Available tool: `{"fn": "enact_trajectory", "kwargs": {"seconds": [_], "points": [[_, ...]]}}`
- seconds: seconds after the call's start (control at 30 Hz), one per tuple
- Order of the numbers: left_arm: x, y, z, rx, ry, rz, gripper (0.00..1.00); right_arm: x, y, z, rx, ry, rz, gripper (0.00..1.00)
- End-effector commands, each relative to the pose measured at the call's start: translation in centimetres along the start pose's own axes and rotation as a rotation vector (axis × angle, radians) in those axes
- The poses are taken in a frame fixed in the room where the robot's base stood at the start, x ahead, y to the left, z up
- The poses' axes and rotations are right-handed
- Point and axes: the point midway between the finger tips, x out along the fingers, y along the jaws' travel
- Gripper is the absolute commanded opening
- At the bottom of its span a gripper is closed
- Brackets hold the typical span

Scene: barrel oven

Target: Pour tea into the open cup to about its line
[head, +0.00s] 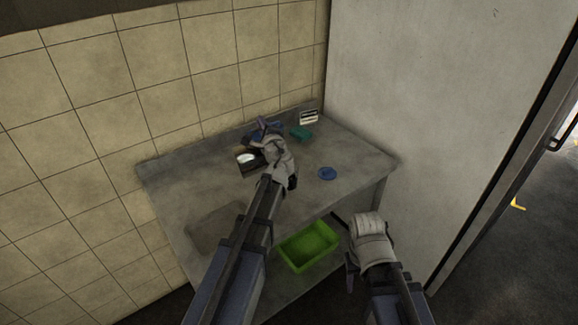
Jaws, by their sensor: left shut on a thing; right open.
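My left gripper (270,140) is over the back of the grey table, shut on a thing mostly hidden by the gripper. A dark blue shape (262,129) shows at its fingertips; I cannot tell if it is the tea vessel. A small dark brown container with a white top or inside (247,160) stands just left of the gripper; I cannot tell if it is the open cup. No line or tea level can be made out. My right gripper (368,227) is open, in front of the table's right front edge.
A flat blue disc (327,173) lies right of centre on the grey table (355,153). A teal block (300,132) and a black-and-white item (308,117) are at the back. A green bin (308,246) sits below. Tiled wall (170,100) behind, pale panel (430,110) right.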

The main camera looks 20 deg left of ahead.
Motion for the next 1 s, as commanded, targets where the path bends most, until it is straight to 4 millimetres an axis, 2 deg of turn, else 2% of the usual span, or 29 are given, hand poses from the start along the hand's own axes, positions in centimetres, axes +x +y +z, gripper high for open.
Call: {"fn": "enact_trajectory", "kwargs": {"seconds": [1.0], "points": [[-0.01,-0.41,-0.39,0.048,-0.001,0.001,0.00,-0.27,0.03,0.02,0.000,0.000,0.000,0.50]]}}
